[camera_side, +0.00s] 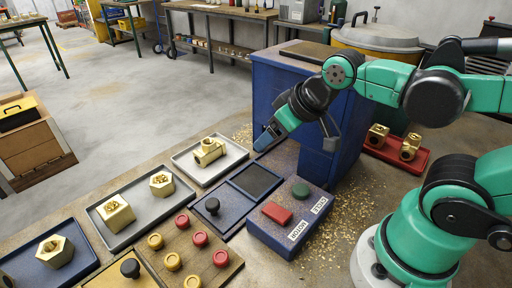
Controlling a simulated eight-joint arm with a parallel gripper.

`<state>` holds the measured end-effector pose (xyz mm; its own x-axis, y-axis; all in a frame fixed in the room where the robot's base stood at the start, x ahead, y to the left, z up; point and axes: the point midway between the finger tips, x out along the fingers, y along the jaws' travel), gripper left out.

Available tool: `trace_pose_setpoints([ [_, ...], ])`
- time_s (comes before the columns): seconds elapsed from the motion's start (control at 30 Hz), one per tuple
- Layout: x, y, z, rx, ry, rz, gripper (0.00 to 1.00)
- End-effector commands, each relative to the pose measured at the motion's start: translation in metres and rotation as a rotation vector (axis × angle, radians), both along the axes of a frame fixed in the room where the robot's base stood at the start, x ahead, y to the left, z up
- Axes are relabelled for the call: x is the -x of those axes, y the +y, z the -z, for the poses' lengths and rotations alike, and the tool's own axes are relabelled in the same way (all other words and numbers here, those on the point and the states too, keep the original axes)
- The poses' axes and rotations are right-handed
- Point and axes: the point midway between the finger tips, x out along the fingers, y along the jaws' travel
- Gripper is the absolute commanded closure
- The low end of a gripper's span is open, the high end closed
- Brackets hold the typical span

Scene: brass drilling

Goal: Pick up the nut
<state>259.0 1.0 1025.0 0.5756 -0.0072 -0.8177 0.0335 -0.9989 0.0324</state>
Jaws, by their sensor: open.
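Several brass hex pieces that look like nuts are in view. One nut (55,251) sits in the blue tray at the lower left. Two more brass pieces, a nearer one (116,212) and a farther one (161,184), sit apart in a long grey tray (135,225). My gripper (272,136) is raised beside the blue cabinet, to the right of these trays, pointing down and left. It is open and touches none of the nuts. Its fingertips are small and partly lost against the cabinet.
A brass fitting (208,151) lies in a white tray (184,161). A blue box (262,235) carries red and green buttons. A wooden board (183,283) holds red and yellow knobs. A red tray (374,154) with brass fittings stands right of the cabinet (272,85). Brass shavings litter the bench.

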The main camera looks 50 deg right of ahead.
Motion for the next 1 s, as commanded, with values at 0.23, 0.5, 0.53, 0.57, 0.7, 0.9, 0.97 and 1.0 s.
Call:
trace_pose_setpoints([
  [0.23,-0.040,0.016,-0.003,0.391,0.086,-0.396,0.32],
  [0.5,-0.102,0.060,0.015,0.979,0.228,-0.942,0.32],
  [0.53,-0.108,0.067,0.019,1.045,0.244,-0.999,0.32],
  [0.57,-0.113,0.074,0.023,1.112,0.263,-1.053,0.32],
  [0.7,-0.133,0.109,0.046,1.419,0.358,-1.286,0.32],
  [0.9,-0.138,0.156,0.083,1.814,0.518,-1.524,0.32],
  [0.97,-0.137,0.165,0.091,1.903,0.562,-1.565,0.32],
  [1.0,-0.135,0.170,0.096,1.950,0.587,-1.585,0.32],
])
